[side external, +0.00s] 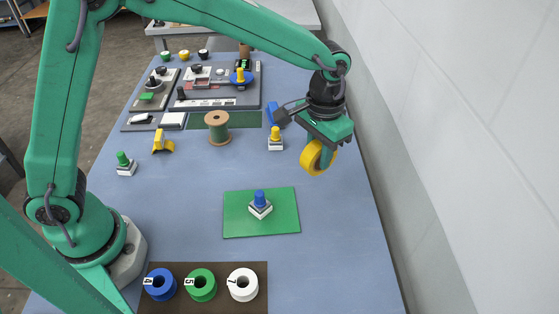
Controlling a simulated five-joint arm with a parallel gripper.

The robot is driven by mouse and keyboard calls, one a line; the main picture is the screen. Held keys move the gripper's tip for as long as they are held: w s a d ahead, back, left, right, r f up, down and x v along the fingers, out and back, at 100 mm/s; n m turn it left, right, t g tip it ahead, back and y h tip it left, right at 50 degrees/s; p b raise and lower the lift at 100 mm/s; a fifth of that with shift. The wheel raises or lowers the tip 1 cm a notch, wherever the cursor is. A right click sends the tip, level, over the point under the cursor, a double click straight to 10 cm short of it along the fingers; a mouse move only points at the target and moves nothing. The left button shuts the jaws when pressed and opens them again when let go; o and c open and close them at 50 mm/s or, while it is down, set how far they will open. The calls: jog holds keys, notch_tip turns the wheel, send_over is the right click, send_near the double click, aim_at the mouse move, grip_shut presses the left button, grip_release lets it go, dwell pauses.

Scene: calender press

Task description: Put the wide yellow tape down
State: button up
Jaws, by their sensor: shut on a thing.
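The wide yellow tape (311,158) is a thick yellow ring held in my gripper (325,155) at the right of the side external view. My gripper points down and is shut on the tape's rim. The tape appears to hang above the blue table (340,220), near its right edge, with its hole facing sideways. The far finger and the exact height over the table cannot be told.
A green mat (235,226) bears a blue-topped peg (260,202). A yellow-topped peg (275,140) stands left of my gripper. A brown board (222,280) holds blue, green and white rolls. A wooden spool (217,127) stands farther back. A wall (450,150) runs along the right.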

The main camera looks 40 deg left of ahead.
jog(key=a+n, duration=0.3)
jog(key=a, duration=0.8)
jog(key=a+n, duration=0.4)
jog(key=a, duration=0.7)
jog(key=a+n, duration=0.4)
jog(key=a, duration=0.7)
jog(key=shift+a+r, duration=0.1)
jog(key=shift+r, duration=0.25)
jog(key=a+f, duration=0.2)
jog(key=a, duration=0.2)
jog(key=a+f, duration=0.2)
jog(key=a, duration=0.1)
jog(key=a+f, duration=0.3)
jog(key=a, duration=0.1)
jog(key=shift+w+a, duration=0.2)
jog(key=shift+a, duration=0.15)
jog(key=shift+f, duration=0.15)
jog(key=shift+f, duration=1.9)
jog(key=shift+f, duration=0.1)
jog(key=o, duration=1)
